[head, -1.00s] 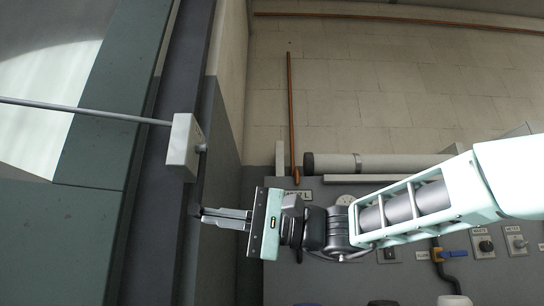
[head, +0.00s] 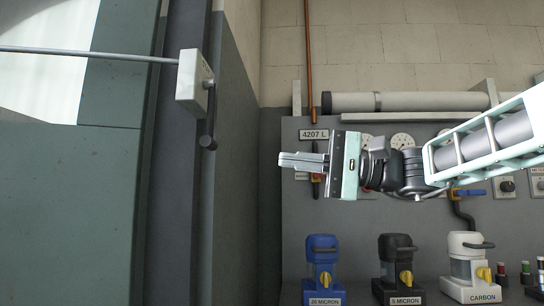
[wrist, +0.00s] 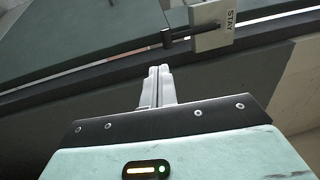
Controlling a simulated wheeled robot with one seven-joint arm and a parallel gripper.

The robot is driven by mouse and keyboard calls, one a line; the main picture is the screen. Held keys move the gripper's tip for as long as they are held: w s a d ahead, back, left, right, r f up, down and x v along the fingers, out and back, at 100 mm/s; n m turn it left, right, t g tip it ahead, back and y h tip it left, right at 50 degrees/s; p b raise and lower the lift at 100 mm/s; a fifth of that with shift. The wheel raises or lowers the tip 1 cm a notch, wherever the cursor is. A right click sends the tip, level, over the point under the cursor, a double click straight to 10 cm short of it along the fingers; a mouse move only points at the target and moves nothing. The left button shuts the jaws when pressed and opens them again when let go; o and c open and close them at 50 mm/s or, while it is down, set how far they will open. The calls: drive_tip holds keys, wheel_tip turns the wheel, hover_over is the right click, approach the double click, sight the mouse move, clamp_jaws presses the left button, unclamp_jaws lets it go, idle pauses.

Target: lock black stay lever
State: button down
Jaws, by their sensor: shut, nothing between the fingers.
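The black stay lever (head: 209,125) is on the right side of a white box (head: 192,80) at the end of a grey rod. It points down in the head view, with a thick knob at its lower end. In the wrist view the box (wrist: 212,25) reads STAY and the lever (wrist: 181,37) sticks out to its left. My gripper (head: 281,160) is shut and empty, to the right of the lever and a little lower, with a clear gap. In the wrist view its fingertips (wrist: 160,70) are below the lever, apart from it.
The grey rod (head: 90,53) runs left from the box across a green frame. A grey panel (head: 370,225) at right carries gauges, a white pipe (head: 410,102) and blue, black and white filter units. Open space lies between my gripper and the box.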

drive_tip(key=shift+d+f, duration=0.25)
drive_tip(key=shift+d, duration=0.85)
drive_tip(key=s+a+f+g+h, duration=0.1)
drive_tip(key=s+f+h, duration=0.3)
drive_tip(key=f, duration=0.5)
drive_tip(key=s+a+f+n+g+h, duration=0.1)
drive_tip(key=s+f+h, duration=0.3)
drive_tip(key=f, duration=0.5)
drive_tip(key=s+a+f+h, duration=0.1)
drive_tip(key=s+f+h, duration=0.1)
drive_tip(key=s+f, duration=0.55)
drive_tip(key=s+d+f+n+t+h, duration=0.1)
drive_tip(key=s+d+f+n+h, duration=0.35)
drive_tip(key=d+f, duration=0.35)
drive_tip(key=s+d+f+n+h, duration=0.35)
drive_tip(key=s+d+f, duration=0.25)
drive_tip(key=f, duration=0.3)
wheel_tip(320, 180, up, 30)
drive_tip(key=m+p, duration=0.1)
drive_tip(key=p, duration=2.9)
drive_tip(key=shift+a+h, duration=0.15)
drive_tip(key=shift+h, duration=0.25)
